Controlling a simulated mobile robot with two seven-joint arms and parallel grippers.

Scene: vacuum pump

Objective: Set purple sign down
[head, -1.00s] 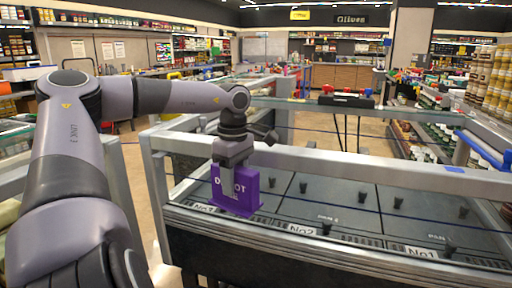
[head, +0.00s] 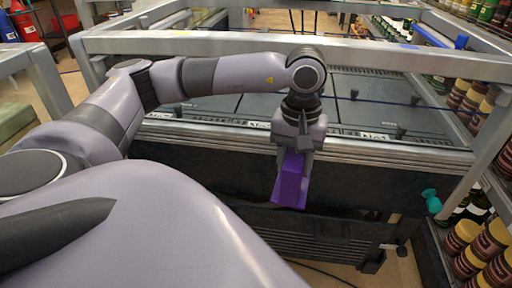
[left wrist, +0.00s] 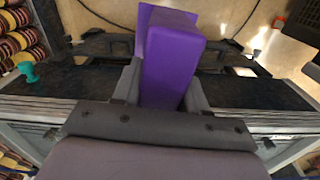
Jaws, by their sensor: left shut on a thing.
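The purple sign (head: 291,182) is in my left gripper (head: 294,150), in front of the dark front face of the counter in the head view. Its lettering is turned out of sight. In the left wrist view the sign (left wrist: 168,55) stands out between the two fingers of the left gripper (left wrist: 160,90), which is shut on it. The sign is held in the air, apart from the floor. My right gripper is not in view.
The metal-framed counter (head: 390,150) with dark panels on top lies behind the sign. A black machine with slats (head: 300,237) is below it. Shelves of jars (head: 480,240) and a teal object (head: 431,200) are at the right. Pale floor (left wrist: 225,20) shows beyond the sign.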

